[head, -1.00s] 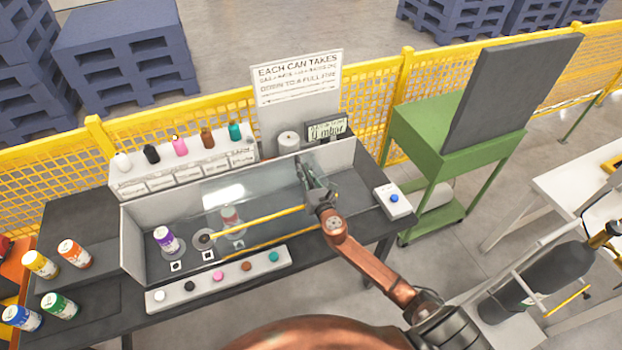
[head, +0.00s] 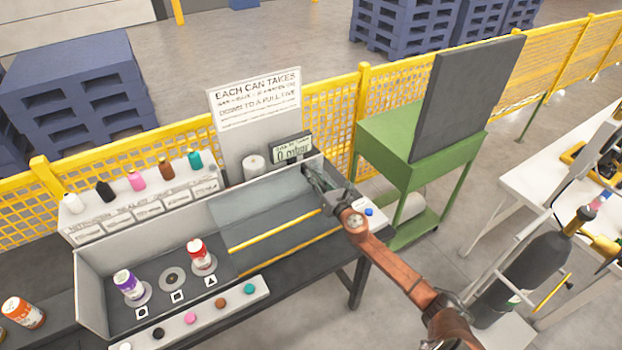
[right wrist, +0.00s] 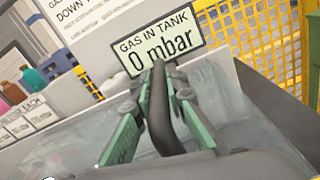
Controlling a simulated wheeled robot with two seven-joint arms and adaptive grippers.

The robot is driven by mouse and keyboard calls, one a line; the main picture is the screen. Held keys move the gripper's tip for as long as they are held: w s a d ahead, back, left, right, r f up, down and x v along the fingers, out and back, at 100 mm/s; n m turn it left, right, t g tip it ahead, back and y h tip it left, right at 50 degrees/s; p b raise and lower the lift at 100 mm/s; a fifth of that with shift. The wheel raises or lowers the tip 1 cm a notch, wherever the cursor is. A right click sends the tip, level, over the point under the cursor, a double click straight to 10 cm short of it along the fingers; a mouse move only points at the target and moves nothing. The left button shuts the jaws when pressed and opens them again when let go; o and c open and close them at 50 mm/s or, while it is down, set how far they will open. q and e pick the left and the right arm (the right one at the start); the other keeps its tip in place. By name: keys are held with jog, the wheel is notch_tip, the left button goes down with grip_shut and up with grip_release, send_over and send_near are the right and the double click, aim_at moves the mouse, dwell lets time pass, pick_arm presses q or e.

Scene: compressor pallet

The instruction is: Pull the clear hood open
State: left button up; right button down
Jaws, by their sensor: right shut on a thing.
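The clear hood (head: 275,212), a see-through panel with yellow edges, lies over the right part of the grey-walled bench box. The box's left part is uncovered, with a purple can (head: 128,285), an empty round seat (head: 172,278) and a red can (head: 201,255) standing in the open. My right gripper (head: 320,184) is at the hood's right end. In the right wrist view its green fingers (right wrist: 160,125) are shut on a dark bar handle (right wrist: 158,95). The handle's lower end is hidden. My left gripper is not in view.
A display reading 0 mbar (head: 292,147) and a sign (head: 255,105) stand behind the box. A button strip (head: 190,318) runs along its front. A green cart (head: 400,145) and a dark gas cylinder (head: 525,265) stand to the right.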

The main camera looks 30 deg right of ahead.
jog(key=shift+f, duration=0.1)
jog(key=c, duration=1.9)
grip_release()
jog(key=shift+c, duration=0.2)
jog(key=s, duration=1.2)
jog(key=shift+d, duration=0.1)
